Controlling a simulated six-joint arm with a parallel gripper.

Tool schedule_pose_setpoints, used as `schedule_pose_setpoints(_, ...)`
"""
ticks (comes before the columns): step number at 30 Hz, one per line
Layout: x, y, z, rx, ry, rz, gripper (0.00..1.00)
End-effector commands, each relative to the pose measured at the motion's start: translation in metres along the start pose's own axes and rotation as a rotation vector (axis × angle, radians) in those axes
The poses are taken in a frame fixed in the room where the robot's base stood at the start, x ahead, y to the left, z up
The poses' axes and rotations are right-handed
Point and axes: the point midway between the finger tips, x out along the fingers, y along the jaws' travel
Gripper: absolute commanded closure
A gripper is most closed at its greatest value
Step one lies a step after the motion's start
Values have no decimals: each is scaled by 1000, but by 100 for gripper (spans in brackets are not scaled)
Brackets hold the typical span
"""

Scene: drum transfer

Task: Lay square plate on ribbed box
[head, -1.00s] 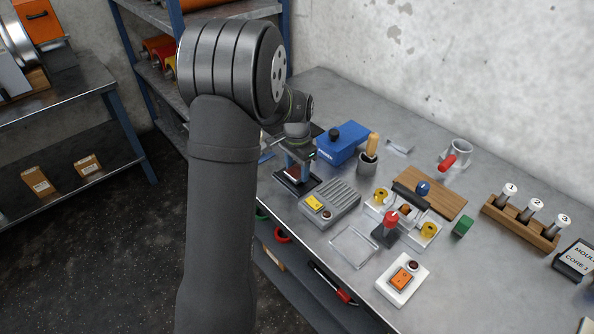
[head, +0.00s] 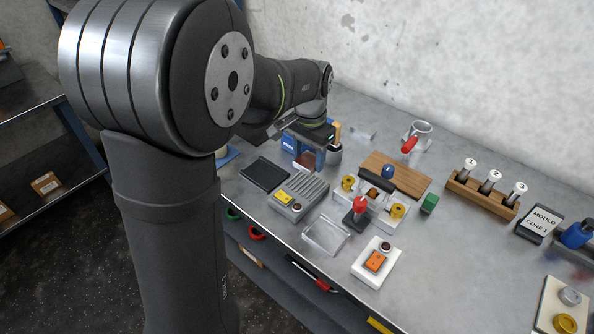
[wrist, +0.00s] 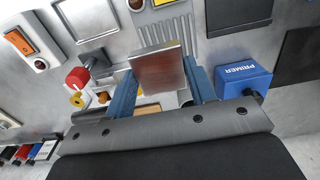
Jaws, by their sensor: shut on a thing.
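My gripper (head: 309,150) is shut on the square plate (head: 307,161), a reddish-brown, shiny plate. In the wrist view the plate (wrist: 158,72) stands on edge between my two blue fingers. The plate looks raised and apart from the box.
A white fixture (head: 389,219) with yellow knobs and a clear tray (head: 326,235) lie to the right.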

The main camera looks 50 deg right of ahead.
Motion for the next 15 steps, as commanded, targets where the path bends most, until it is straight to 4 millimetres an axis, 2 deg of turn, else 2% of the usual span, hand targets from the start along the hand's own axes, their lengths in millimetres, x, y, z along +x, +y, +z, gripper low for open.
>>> schedule_pose_setpoints(1,-4,18,-2,8,2,0,86)
schedule_pose_setpoints(3,-9,39,-2,8,2,-1,86)
schedule_pose_setpoints(9,-17,86,0,4,1,0,86)
schedule_pose_setpoints(12,-19,97,1,2,1,0,86)
schedule_pose_setpoints(15,-15,94,1,-2,-1,0,86)
